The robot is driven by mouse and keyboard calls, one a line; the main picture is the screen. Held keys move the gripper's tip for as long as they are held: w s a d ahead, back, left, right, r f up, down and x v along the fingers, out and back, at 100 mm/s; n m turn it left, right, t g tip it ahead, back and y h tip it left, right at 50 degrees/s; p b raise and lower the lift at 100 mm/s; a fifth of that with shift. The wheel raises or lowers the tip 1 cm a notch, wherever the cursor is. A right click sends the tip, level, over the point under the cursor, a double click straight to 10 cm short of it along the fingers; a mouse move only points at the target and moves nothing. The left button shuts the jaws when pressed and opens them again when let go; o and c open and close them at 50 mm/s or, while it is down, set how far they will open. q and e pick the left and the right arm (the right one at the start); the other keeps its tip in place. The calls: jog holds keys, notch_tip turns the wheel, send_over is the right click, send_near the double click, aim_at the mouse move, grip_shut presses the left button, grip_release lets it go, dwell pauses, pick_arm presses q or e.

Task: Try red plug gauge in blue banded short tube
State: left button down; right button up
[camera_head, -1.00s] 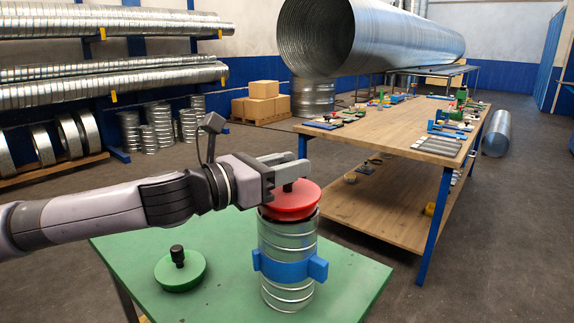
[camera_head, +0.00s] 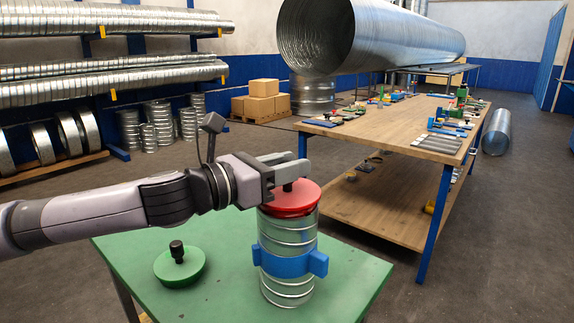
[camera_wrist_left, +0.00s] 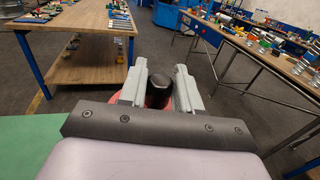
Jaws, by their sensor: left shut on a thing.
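The red plug gauge (camera_head: 293,198) sits at the top mouth of the short metal tube (camera_head: 287,234), close to level. How deep it goes inside cannot be told. The tube stands upright on the green table with a blue band (camera_head: 290,264) around its middle. My left gripper (camera_head: 290,177) is shut on the gauge's black handle, which shows between the two fingers in the left wrist view (camera_wrist_left: 157,92). A green plug gauge (camera_head: 180,268) with a black handle lies on the table left of the tube. My right gripper is not in view.
The green table (camera_head: 225,300) has free room between the green gauge and the tube. A wooden workbench (camera_head: 385,125) with several small tools stands behind to the right. A large spiral duct (camera_head: 370,38) lies beyond it.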

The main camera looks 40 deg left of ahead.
pick_arm(q)
jog(key=shift+f+b, duration=0.6)
jog(key=shift+f, duration=0.15)
dwell(0.6)
jog(key=c, duration=0.7)
grip_release()
jog(key=shift+f, duration=0.1)
jog(key=b, duration=0.1)
jog(key=s+b, duration=0.1)
jog(key=b, duration=0.1)
jog(key=shift+s+a+f, duration=0.15)
jog(key=shift+a, duration=0.25)
jog(key=s+b, duration=0.1)
jog(key=b, duration=0.2)
jog(key=shift+s, duration=0.4)
jog(key=shift+s+a+b, duration=0.3)
jog(key=shift+s+b, duration=0.3)
jog(key=shift+b, duration=0.2)
jog(key=shift+r+b+v, duration=0.1)
jog(key=shift+b+v, duration=0.25)
jog(key=shift+v, duration=0.3)
jog(key=shift+r+b+v, duration=0.15)
jog(key=shift+b+v, duration=0.2)
jog(key=shift+v, duration=0.35)
